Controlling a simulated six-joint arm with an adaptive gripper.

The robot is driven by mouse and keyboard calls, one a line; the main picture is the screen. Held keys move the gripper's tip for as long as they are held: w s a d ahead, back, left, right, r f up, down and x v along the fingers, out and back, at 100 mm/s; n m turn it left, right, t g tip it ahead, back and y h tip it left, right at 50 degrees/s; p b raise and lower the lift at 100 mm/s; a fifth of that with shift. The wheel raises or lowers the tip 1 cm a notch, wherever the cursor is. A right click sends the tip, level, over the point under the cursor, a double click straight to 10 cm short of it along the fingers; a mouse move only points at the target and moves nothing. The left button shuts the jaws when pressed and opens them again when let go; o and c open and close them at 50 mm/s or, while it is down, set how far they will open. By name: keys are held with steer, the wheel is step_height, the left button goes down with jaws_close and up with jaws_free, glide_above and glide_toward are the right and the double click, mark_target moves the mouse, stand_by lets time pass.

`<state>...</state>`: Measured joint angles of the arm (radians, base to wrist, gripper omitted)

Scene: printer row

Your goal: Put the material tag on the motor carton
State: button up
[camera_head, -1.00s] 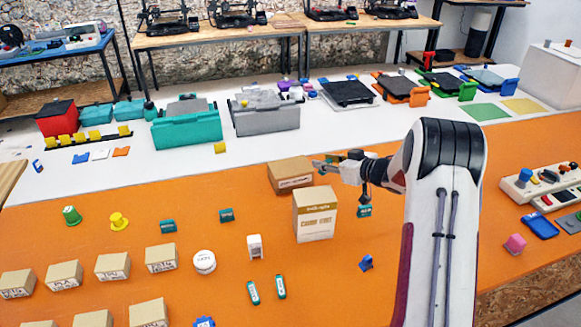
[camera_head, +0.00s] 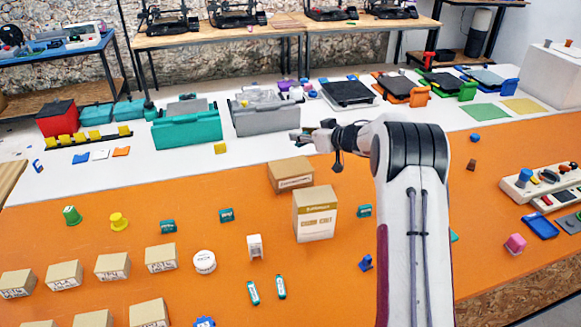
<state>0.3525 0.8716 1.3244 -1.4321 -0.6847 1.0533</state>
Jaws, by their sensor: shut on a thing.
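My gripper (camera_head: 303,136) is shut on a small item at its fingertips. The item is too small and too covered by the fingers to identify. The gripper is above the white table strip, behind a low brown carton (camera_head: 290,175) and right of the yellow block. A taller brown and white carton (camera_head: 314,214) stands upright in front of the low one. I cannot read which of these is the motor carton. Small teal labelled pieces (camera_head: 226,215), (camera_head: 167,226), (camera_head: 364,210) lie on the orange mat, and I cannot tell whether one is the material tag.
Several small cartons (camera_head: 112,267) stand at the front left of the orange surface. A grey bin (camera_head: 265,120) and a teal bin (camera_head: 186,130) stand behind. A white round tub (camera_head: 204,262) and a white block (camera_head: 254,245) stand in front. Orange surface around the cartons is partly clear.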

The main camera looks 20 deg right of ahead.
steer(key=shift+f, duration=0.1)
glide_above(302, 170)
steer(key=shift+f, duration=3.1)
steer(key=shift+f, duration=1.85)
steer(key=shift+f, duration=0.1)
steer(key=o, duration=0.7)
steer(key=shift+o, duration=0.2)
